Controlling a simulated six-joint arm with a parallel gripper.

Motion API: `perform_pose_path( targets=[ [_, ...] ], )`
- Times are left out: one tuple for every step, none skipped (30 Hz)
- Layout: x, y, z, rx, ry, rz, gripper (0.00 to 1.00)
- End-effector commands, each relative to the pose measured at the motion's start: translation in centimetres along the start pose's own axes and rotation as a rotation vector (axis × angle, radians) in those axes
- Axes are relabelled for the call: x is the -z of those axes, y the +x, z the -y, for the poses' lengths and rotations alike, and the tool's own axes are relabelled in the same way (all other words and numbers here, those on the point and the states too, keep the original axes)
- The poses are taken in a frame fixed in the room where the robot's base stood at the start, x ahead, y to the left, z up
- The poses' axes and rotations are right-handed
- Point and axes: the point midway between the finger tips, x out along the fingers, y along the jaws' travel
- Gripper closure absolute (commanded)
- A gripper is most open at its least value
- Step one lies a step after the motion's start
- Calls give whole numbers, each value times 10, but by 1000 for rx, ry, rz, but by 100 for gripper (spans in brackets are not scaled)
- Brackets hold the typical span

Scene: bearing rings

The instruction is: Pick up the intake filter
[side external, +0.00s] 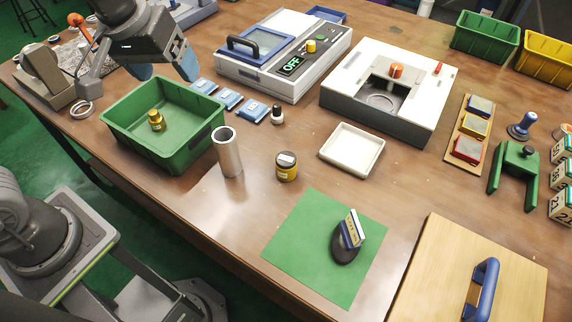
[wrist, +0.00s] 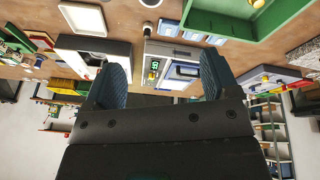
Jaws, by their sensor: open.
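No thing in view is plainly marked as the intake filter, so I cannot tell which it is. A hollow silver cylinder (side external: 228,153) stands upright on the table, right of the green bin (side external: 128,128). A pale ring (side external: 82,109) lies near the table's left edge. My gripper (side external: 163,71) is in the air behind the green bin at the upper left, its two blue fingers apart with nothing seen between them. In the wrist view my gripper (wrist: 160,78) also shows parted fingers, pointing out over the table.
A yellow bottle (side external: 156,120) is inside the green bin. A machine (side external: 283,54) reading OFF stands behind.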

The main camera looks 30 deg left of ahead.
Motion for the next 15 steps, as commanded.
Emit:
perform_pose_path(
  targets=[
    [8,13,-16,16,-41,27,19],
    [12,20,-25,25,-73,39,19],
    [17,29,-36,39,-115,54,19],
    [20,37,-46,49,-145,64,19],
    [22,45,-54,60,-176,73,19],
    [25,57,-67,76,-216,84,19],
    [27,66,-76,89,-247,91,19],
    [27,76,-85,101,-277,97,19],
    [28,89,-97,119,-318,105,19],
    [27,99,-106,132,-346,109,19],
    [26,110,-114,146,-376,112,19],
    [24,123,-125,164,-412,115,19],
    [22,133,-132,177,-437,117,19],
    [20,142,-139,189,-463,118,19],
    [17,153,-147,203,-492,118,19]
  ],
)
